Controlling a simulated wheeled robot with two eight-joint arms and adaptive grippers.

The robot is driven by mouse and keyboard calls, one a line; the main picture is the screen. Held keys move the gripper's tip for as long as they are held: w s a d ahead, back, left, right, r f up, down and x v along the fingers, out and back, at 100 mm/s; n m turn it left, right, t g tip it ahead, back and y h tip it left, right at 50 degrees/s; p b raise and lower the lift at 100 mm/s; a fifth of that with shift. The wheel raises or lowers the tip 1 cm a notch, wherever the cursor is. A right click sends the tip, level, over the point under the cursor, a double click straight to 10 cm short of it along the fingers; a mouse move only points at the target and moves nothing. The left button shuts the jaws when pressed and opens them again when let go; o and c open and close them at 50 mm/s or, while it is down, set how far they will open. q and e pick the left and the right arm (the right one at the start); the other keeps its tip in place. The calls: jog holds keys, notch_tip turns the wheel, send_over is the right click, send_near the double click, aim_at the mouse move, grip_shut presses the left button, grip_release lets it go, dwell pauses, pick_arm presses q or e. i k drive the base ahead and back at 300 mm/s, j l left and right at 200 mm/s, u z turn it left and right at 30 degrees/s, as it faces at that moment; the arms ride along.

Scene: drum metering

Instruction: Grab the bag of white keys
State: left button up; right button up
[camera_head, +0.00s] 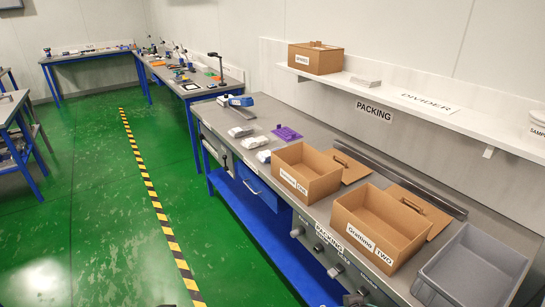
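Several small whitish bags or packets lie in a row on the grey packing bench, left of the cardboard boxes: a far one (240,131), a middle one (254,142) and a near one (265,156). They are too small to tell which holds white keys. A purple bag (287,133) lies flat behind them. Neither of my grippers is in view.
Two open cardboard boxes (307,172) (381,222) and a grey bin (470,268) stand along the bench (322,209). A blue device (240,100) sits at its far end. A shelf (400,91) runs above. The green floor (95,225) at left is clear.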

aim_at(251, 143)
jog(key=i+j+z, duration=1.05)
jog(key=i+j, duration=0.05)
jog(key=j, duration=0.05)
